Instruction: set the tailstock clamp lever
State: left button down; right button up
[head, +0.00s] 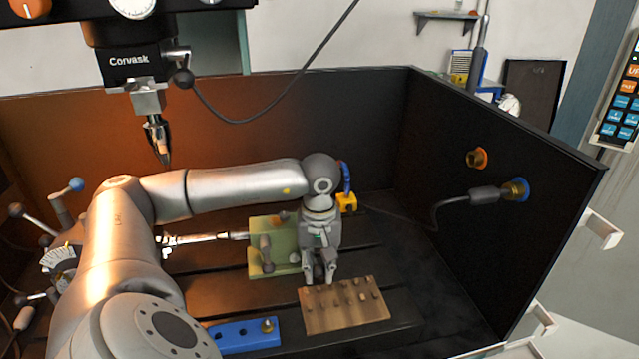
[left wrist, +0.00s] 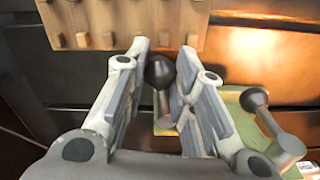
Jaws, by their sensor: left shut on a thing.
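The tailstock (head: 262,263) is a pale green block on the slotted machine bed, left of my left gripper (head: 320,278). In the left wrist view, the clamp lever (left wrist: 160,73), a stem with a dark ball knob, stands between the two fingers of my left gripper (left wrist: 160,85). The fingers are shut on it around the knob. A second lever with a dark knob (left wrist: 254,100) stands on the green block, outside the fingers to the right. In the head view my gripper hides most of the held lever. My right gripper is not in view.
A wooden peg block (head: 342,318) lies just in front of my left gripper. A blue plate (head: 247,335) lies at the front left. The spindle head (head: 128,62) hangs at the upper left. Dark enclosure walls (head: 500,215) close the back and right. Bed to the right is clear.

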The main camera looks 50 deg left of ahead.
aim_at(320, 266)
pick_arm(q)
jog(key=shift+w+a+r, duration=0.15)
jog(key=shift+w+r, duration=0.1)
jog(key=c, duration=1.5)
grip_release()
jog(key=o, duration=0.3)
jog(key=shift+f, duration=0.1)
jog(key=shift+o, duration=0.2)
notch_tip(320, 266, up, 12)
jog(key=shift+f, duration=0.1)
